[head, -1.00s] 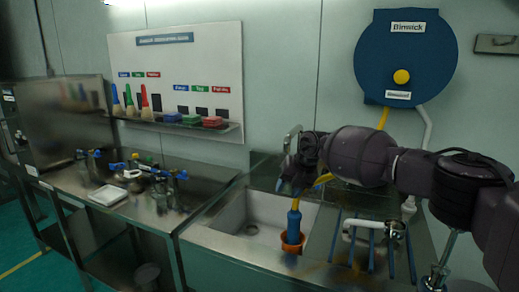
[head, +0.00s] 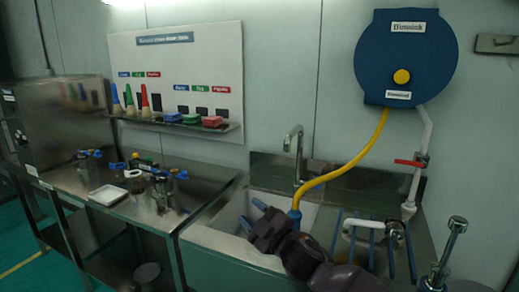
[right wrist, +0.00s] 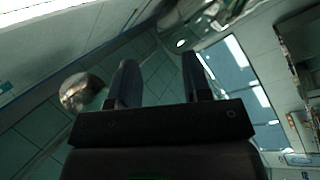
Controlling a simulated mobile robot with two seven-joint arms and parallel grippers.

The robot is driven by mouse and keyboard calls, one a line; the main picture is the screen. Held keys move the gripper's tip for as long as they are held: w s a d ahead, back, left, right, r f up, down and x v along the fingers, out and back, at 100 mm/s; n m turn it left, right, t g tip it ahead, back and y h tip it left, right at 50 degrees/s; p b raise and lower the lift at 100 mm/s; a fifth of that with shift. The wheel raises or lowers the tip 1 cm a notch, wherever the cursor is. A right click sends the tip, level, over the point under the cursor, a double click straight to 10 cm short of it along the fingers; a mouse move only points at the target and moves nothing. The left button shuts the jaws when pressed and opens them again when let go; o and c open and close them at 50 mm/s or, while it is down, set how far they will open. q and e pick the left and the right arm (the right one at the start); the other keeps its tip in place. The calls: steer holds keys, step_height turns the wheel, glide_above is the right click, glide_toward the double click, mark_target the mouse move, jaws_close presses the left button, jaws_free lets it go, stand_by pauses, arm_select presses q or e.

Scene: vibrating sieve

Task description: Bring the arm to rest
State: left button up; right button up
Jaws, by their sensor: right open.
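My right gripper (head: 252,213) is low over the front of the sink, with its two fingers spread and pointing to the left. In the right wrist view the gripper (right wrist: 158,75) also shows open, with nothing between its fingers. My right arm comes in from the bottom, its forearm in front of the sink's front edge. The left gripper is not in view. A yellow hose (head: 351,165) runs from the blue reel (head: 385,50) down to a blue nozzle (head: 295,216) just behind the gripper. The nozzle's lower end is hidden by my arm.
A metal sink (head: 230,212) with a tap (head: 298,150) lies around the gripper. A rack with blue bars (head: 370,246) stands right of it. A steel bench with a white tray (head: 107,195) and several fittings is at the left. A wall shelf (head: 190,126) holds brushes.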

steer(key=s+d+f+m+h, duration=0.5)
steer(key=s+d+f+m, duration=0.2)
steer(key=d+f, duration=0.25)
steer(key=s+d+f+m+h, duration=0.4)
steer(key=s+d+f+m, duration=0.2)
steer(key=d+f, duration=0.3)
steer(key=s+d+f+m+g+h, duration=0.2)
steer(key=s+d+f, duration=0.3)
steer(key=s, duration=0.5)
steer(key=s+d+f+m+g+h, duration=0.1)
steer(key=s+d+f+m+h, duration=0.1)
steer(key=s+d+f, duration=0.3)
steer(key=s+f, duration=0.3)
steer(key=s, duration=0.3)
steer(key=shift+d+f+g, duration=0.15)
steer(key=shift+d+g, duration=0.15)
steer(key=shift+g, duration=0.1)
